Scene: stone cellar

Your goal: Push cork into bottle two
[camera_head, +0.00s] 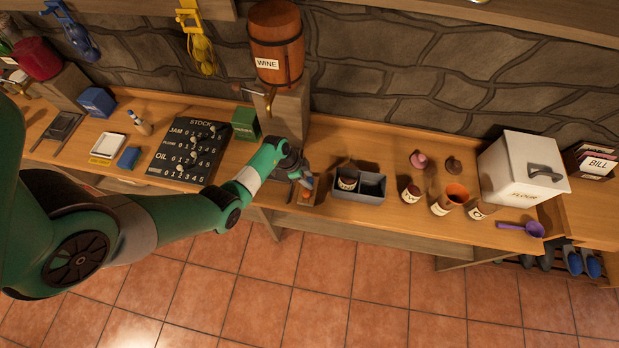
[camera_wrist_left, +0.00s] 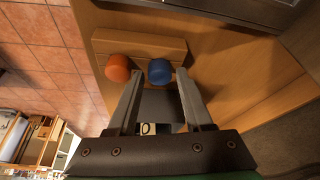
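My left gripper (camera_head: 305,181) is low over the counter, just left of the grey tray. Its fingers are apart in the left wrist view (camera_wrist_left: 159,72). A blue round top (camera_wrist_left: 159,71) is just beyond the fingertips, and an orange round top (camera_wrist_left: 118,68) is to its left. Both are at a light wooden block (camera_wrist_left: 140,44). In the head view the orange top (camera_head: 305,195) shows below the fingers. I cannot tell whether these tops are corks or bottle tops. A dark shape with a small white label sits between the fingers and is unclear. My right gripper is out of view.
A grey two-part tray (camera_head: 362,197) holds a labelled jar (camera_head: 347,180). Several labelled jars, a white bin (camera_head: 523,172) and a purple scoop (camera_head: 522,229) are farther right. A stock board (camera_head: 188,153) lies left. The wine cask (camera_head: 275,40) stands behind.

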